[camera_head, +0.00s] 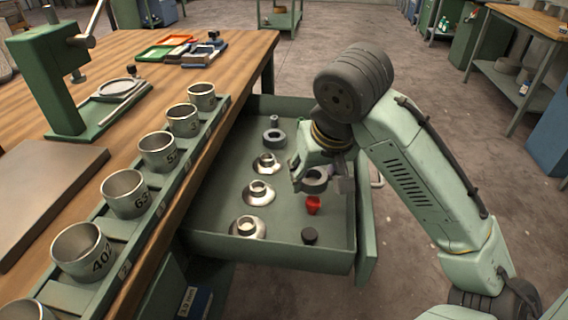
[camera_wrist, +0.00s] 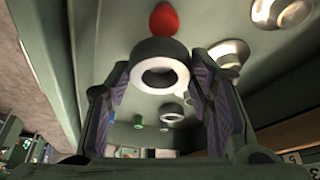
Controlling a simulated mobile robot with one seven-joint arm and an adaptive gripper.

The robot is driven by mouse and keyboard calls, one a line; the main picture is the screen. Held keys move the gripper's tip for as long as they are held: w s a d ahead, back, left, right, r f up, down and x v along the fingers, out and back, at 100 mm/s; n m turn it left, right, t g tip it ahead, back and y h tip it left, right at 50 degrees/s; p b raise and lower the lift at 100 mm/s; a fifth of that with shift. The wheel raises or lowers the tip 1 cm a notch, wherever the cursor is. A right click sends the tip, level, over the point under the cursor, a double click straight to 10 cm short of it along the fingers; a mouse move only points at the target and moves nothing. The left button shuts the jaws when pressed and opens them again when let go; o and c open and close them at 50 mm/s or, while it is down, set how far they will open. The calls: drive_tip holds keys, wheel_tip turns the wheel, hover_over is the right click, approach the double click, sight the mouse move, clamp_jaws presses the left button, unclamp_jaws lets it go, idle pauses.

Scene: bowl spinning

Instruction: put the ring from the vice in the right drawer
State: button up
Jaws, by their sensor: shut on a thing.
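The ring (camera_head: 315,188) is dark on the outside, and in the wrist view its end face (camera_wrist: 161,50) is pale. My gripper (camera_head: 318,182) is shut on the ring, with one finger on each side of it. In the wrist view my gripper (camera_wrist: 160,78) has both pads against the ring. The open drawer (camera_head: 225,240) is green and pulled out from the bench. The ring is over the inside of the drawer; its exact height above the drawer floor is hard to tell. I cannot clearly make out the vice on the bench.
Numbered metal cups (camera_head: 126,194) line the bench edge. A green press (camera_head: 48,80) stands on the bench.

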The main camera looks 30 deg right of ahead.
drive_tip(key=w+d, duration=0.2)
drive_tip(key=w, duration=0.2)
drive_tip(key=w+d+f+p, duration=0.1)
drive_tip(key=w+d, duration=0.1)
drive_tip(key=w, duration=0.3)
drive_tip(key=w+d, duration=0.1)
drive_tip(key=w, duration=0.3)
drive_tip(key=shift+w+d+f, duration=0.15)
drive_tip(key=shift+w+d, duration=0.25)
drive_tip(key=shift+w+d+f+p, duration=0.15)
drive_tip(key=shift+f+p, duration=0.25)
drive_tip(key=shift+f, duration=1.45)
drive_tip(key=shift+f, duration=0.15)
drive_tip(key=o, duration=1.4)
drive_tip(key=shift+o, duration=0.2)
drive_tip(key=v, duration=1.2)
